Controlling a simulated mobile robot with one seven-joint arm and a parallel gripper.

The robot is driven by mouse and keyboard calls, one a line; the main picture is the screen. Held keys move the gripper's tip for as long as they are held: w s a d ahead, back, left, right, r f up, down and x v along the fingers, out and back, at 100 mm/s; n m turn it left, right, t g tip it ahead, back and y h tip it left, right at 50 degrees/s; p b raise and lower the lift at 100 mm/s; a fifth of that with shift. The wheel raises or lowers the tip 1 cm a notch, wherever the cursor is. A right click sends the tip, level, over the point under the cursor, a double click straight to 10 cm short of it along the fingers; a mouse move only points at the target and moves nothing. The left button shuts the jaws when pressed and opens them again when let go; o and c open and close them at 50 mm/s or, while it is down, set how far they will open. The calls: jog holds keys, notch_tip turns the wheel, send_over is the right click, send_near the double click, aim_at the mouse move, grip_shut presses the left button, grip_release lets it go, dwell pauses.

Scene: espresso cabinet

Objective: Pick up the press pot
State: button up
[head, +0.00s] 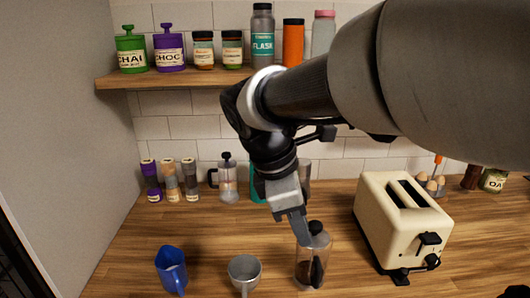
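A press pot (312,262) with clear walls, a dark knob on top and a black handle stands upright at the front of the wooden counter. A second, similar press pot (228,181) with a dark knob and a black handle on its left stands at the back. My gripper (300,236) points down just at the upper left of the front pot and overlaps its top in the picture. Whether it touches the pot, and whether its fingers are apart, I cannot tell from this angle. My arm reaches in from the upper right.
A cream toaster (386,228) stands right of the front pot. A metal cup (244,268) and a blue jug (171,268) stand to its left. Spice jars (171,182) line the back left. A wooden shelf (180,78) with several containers hangs above. The middle-left counter is clear.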

aim_at(316, 273)
jog(key=w+d+f+b, duration=0.1)
jog(key=f, duration=0.4)
jog(key=d+f+n+b, duration=0.1)
jog(key=d+f, duration=0.1)
jog(key=f, duration=0.4)
jog(key=w+d+f+n+b, duration=0.1)
jog(key=d+f, duration=0.1)
jog(key=f, duration=0.4)
jog(key=shift+w+f+h, duration=0.2)
jog(key=shift+w+h, duration=0.1)
jog(key=shift+w, duration=0.05)
grip_shut()
jog(key=shift+r, duration=0.1)
dwell(0.7)
